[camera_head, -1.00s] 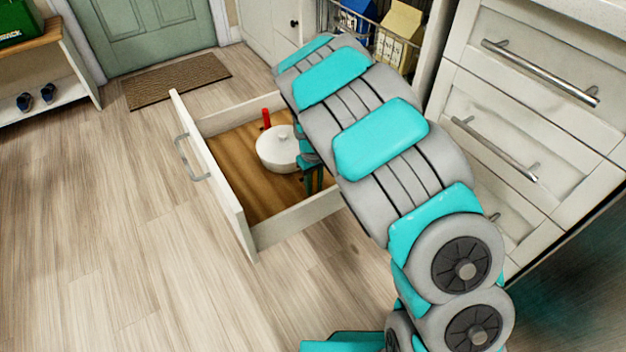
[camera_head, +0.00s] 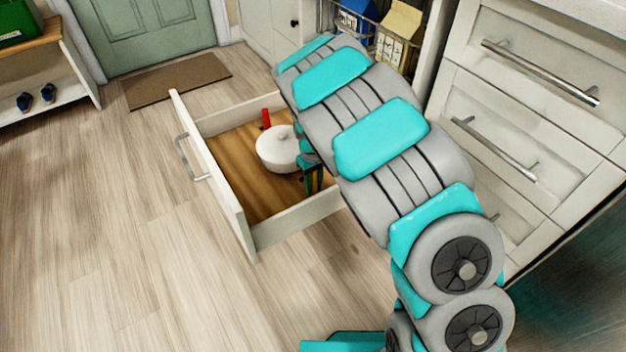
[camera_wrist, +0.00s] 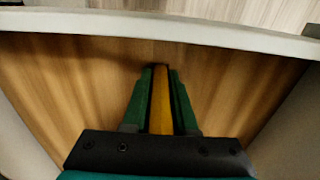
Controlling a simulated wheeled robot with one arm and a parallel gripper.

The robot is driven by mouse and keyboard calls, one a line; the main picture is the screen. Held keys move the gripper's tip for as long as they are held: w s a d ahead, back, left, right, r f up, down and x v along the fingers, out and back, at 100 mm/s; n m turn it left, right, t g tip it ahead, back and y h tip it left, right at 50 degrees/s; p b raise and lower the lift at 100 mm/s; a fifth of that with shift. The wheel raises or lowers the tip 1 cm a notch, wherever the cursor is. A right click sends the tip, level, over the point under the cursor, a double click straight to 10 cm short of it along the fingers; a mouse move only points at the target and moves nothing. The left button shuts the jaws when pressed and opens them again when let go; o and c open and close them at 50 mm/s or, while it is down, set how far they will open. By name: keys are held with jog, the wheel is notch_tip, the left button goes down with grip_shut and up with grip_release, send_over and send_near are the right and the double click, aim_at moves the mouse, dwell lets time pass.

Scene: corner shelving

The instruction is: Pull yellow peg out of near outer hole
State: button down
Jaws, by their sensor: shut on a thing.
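The yellow peg (camera_wrist: 160,100) shows in the wrist view between the two green fingers of my gripper (camera_wrist: 161,85). The gripper is shut on it. The peg's far end reaches the wooden drawer floor in this view, and I cannot see the hole or tell how deep the peg sits. In the head view my gripper (camera_head: 312,178) is inside the open drawer (camera_head: 247,225), just right of a white round pot-like piece (camera_head: 275,152). The yellow peg is hidden there by my arm.
A red peg (camera_head: 266,119) stands at the far side of the white round piece. The drawer's front panel (camera_head: 205,170) and near side wall stand close around the gripper. Closed drawers with metal handles (camera_head: 540,73) are at right.

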jog(key=shift+s+d+f, duration=0.25)
jog(key=shift+s+f, duration=0.25)
jog(key=shift+f, duration=0.25)
jog(key=shift+w+a+r+p, duration=0.1)
jog(key=shift+w+r+p, duration=0.05)
jog(key=shift+r, duration=0.55)
jog(key=shift+w+a+r+p, duration=0.1)
jog(key=shift+w+r+p, duration=0.1)
jog(key=shift+r, duration=0.5)
jog(key=shift+w+r+p, duration=0.1)
jog(key=shift+r+p, duration=0.05)
jog(key=shift+r, duration=2)
